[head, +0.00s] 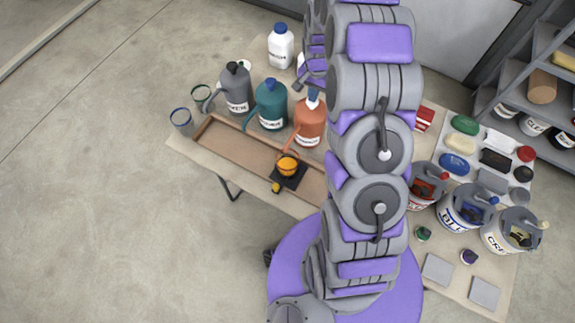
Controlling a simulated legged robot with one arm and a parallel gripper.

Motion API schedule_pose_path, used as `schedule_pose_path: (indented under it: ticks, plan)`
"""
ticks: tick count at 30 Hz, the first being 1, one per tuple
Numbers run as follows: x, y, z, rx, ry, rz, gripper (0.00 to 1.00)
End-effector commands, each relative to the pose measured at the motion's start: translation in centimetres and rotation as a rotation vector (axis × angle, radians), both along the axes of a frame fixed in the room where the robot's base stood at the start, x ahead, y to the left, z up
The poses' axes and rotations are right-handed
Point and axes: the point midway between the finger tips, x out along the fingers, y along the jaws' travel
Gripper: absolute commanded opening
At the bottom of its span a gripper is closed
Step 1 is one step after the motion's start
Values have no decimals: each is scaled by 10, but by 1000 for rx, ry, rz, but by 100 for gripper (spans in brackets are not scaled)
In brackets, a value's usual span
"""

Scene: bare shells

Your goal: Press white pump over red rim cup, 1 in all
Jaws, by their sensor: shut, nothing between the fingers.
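No white pump can be made out for certain. A white jug with a blue cap (281,47) stands at the back left of the table, and another white piece (301,63) beside it is mostly hidden by my arm. No red-rim cup is in sight; my arm covers the table's middle. A clear cup with a green rim (201,96) and one with a blue rim (182,121) stand at the left end. My gripper (298,86) appears small and partly hidden beside my arm, above the back of the table, near the orange pump jug (310,119). It is shut and empty.
Grey (236,88) and teal (270,104) pump jugs stand behind a shallow wooden tray (232,146). An orange item sits on a black square (291,176). Paint buckets (465,209) and several small blocks crowd the right table. Shelves (545,60) rise at right. Floor at left is clear.

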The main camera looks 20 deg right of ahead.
Motion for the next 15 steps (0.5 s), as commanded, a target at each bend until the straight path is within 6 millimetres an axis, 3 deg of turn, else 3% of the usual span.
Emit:
schedule_pose_path:
  ticks: [15]
  plan:
    - [0, 0, -12, 1, 4, 0, 0]
